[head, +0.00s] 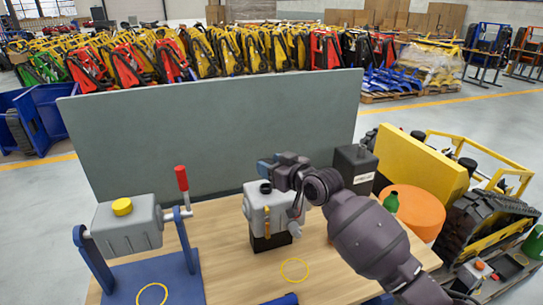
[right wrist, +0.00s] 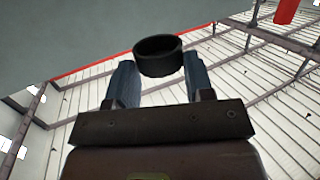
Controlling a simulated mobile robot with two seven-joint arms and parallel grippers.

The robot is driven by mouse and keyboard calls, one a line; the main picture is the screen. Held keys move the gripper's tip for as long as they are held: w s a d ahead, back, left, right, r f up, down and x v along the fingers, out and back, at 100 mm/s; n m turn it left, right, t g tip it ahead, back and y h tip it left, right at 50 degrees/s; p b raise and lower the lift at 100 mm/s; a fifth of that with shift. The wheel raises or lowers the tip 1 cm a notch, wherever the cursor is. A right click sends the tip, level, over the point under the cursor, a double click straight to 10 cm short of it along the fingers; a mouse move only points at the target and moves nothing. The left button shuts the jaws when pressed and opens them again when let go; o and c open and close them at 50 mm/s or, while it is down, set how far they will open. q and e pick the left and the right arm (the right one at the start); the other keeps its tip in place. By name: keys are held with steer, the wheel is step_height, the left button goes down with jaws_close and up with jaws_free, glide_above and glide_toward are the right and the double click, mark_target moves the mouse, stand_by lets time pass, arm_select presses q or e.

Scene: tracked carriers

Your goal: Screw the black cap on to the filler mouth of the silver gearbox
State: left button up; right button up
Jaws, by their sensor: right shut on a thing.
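The silver gearbox (head: 277,207) stands upright on a black block in the middle of the wooden table. A dark round piece (head: 265,187) shows on its top; I cannot tell whether it is the filler mouth or the cap. My right gripper (head: 266,169) is just above the gearbox top, reaching in from the right. In the right wrist view its blue fingers (right wrist: 155,80) are shut on the black cap (right wrist: 158,57), which looks like a short dark ring. In that view the gearbox is hidden, so contact between cap and mouth cannot be told. My left gripper is out of view.
Another grey housing (head: 127,232) with a yellow cap (head: 122,206) and red-handled lever (head: 182,179) sits in a blue stand at left. A grey-green panel (head: 215,135) closes the table's back. A yellow ring (head: 294,262) marks clear tabletop.

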steer(key=shift+w+r, duration=0.5)
steer(key=shift+w, duration=0.15)
arm_select(q)
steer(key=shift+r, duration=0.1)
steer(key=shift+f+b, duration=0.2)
steer(key=shift+b, duration=0.1)
arm_select(e)
steer(key=shift+f, duration=0.1)
steer(key=shift+f+b, duration=1.05)
steer(key=shift+f, duration=0.5)
steer(key=shift+f+b, duration=0.8)
steer(key=shift+f, duration=0.35)
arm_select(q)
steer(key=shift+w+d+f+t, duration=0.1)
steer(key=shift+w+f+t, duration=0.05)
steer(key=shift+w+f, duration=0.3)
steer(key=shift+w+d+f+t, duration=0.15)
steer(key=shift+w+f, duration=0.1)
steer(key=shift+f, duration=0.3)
arm_select(e)
steer(key=shift+f, duration=0.15)
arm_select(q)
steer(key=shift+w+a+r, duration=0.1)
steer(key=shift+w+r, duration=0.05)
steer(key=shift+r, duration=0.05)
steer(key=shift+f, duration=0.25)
arm_select(e)
steer(key=shift+n, duration=0.3)
